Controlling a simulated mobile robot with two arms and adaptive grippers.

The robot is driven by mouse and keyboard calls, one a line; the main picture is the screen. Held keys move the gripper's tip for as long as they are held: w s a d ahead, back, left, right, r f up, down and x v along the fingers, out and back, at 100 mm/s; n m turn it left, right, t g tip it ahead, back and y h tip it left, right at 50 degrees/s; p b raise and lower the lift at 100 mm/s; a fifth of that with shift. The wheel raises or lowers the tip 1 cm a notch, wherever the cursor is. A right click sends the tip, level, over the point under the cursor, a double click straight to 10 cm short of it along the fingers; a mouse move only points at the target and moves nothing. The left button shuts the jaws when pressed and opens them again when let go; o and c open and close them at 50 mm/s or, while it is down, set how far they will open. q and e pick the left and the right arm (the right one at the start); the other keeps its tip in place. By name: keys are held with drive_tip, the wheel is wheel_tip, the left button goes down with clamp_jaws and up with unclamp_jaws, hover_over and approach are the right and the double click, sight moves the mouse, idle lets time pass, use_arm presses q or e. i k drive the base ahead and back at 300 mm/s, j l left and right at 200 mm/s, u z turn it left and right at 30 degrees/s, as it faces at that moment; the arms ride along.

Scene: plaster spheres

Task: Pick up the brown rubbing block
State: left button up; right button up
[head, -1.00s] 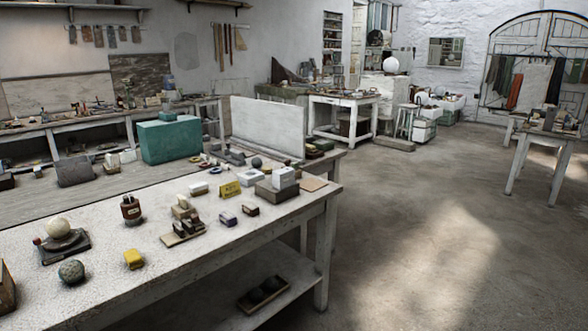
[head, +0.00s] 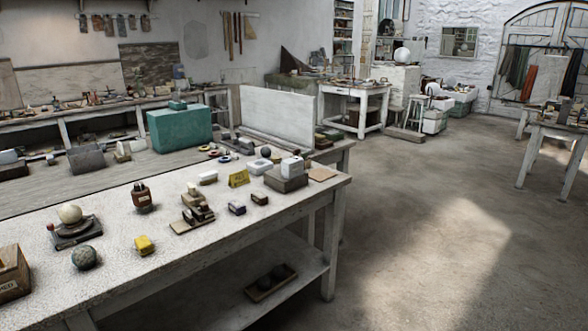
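A small dark brown block (head: 260,199), which looks like the brown rubbing block, lies on the pale speckled bench top (head: 110,205), near its front edge and toward the right end. A bluish-purple block with a pale side (head: 237,208) lies just left of it, apart from it. A yellow block (head: 145,245) lies farther left near the front edge. Neither of my grippers shows in the head view.
A wooden tray with small blocks (head: 192,218), a brown bottle (head: 142,198) and a speckled sphere (head: 85,257) stand leftward. Open floor (head: 430,240) lies right.

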sight(261, 198)
drive_tip(key=u, duration=0.2)
drive_tip(key=i+l+u, duration=0.25)
drive_tip(key=u, duration=0.2)
drive_tip(key=i+l+u, duration=0.4)
drive_tip(key=i+l, duration=0.2)
drive_tip(key=l, duration=0.2)
drive_tip(key=i+l+u, duration=0.1)
drive_tip(key=l, duration=0.3)
drive_tip(key=i+l, duration=0.25)
drive_tip(key=l, duration=0.15)
drive_tip(key=i+l+u, duration=0.1)
drive_tip(key=l, duration=0.3)
drive_tip(key=i+l, duration=0.2)
drive_tip(key=l, duration=0.2)
drive_tip(key=i+l+u, duration=0.1)
drive_tip(key=l, duration=0.3)
drive_tip(key=i+l, duration=0.2)
drive_tip(key=l, duration=0.25)
drive_tip(key=i+l+u, duration=0.15)
drive_tip(key=l, duration=0.3)
